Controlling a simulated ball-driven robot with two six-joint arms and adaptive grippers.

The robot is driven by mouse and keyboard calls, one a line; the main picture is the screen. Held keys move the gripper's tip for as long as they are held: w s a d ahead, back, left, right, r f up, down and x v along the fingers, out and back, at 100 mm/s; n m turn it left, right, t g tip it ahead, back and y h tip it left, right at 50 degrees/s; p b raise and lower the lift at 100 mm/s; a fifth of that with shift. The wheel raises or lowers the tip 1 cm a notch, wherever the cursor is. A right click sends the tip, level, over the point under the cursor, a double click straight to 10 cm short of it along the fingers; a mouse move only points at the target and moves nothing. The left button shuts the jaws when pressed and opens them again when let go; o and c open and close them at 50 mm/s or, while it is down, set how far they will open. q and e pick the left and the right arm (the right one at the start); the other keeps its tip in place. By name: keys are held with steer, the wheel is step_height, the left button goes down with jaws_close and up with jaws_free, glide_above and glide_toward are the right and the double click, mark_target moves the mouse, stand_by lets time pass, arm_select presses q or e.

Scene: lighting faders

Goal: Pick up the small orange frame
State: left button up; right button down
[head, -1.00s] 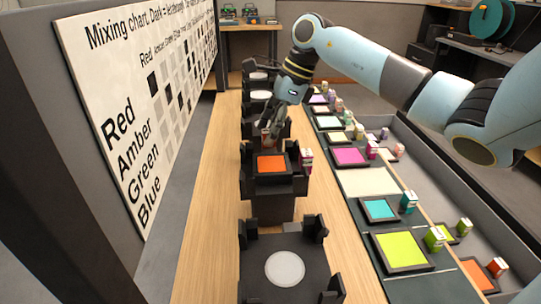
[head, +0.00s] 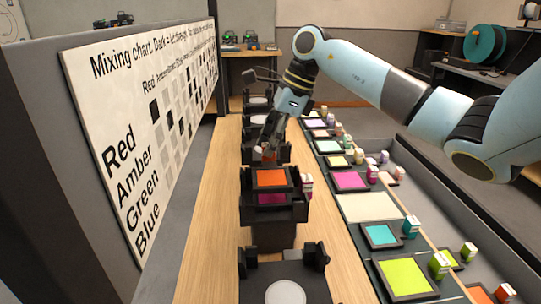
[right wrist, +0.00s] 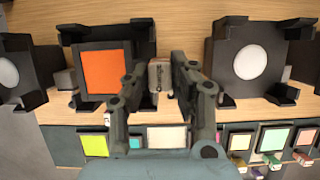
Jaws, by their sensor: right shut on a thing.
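The small orange frame (head: 271,178) has a dark rim and an orange pane. It is held above a magenta frame (head: 272,198) that sits in a black stand (head: 272,214). My right gripper (head: 268,152) is at the far side of the orange frame. In the right wrist view the orange frame (right wrist: 103,71) lies left of the fingers, and they are shut on its small pale grip block (right wrist: 160,76). My left gripper is not in view.
Another black stand with a white disc (head: 285,292) is nearer, and more stands line up behind. To the right, several coloured frames lie on a dark strip, including magenta (head: 350,181), teal (head: 381,235) and lime (head: 405,278). A mixing chart (head: 150,110) stands left.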

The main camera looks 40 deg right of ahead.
steer(key=w+d+r+b, duration=0.2)
steer(key=w+d+r, duration=0.2)
steer(key=d+r, duration=0.4)
steer(key=shift+w+d, duration=0.35)
steer(key=shift+d, duration=1)
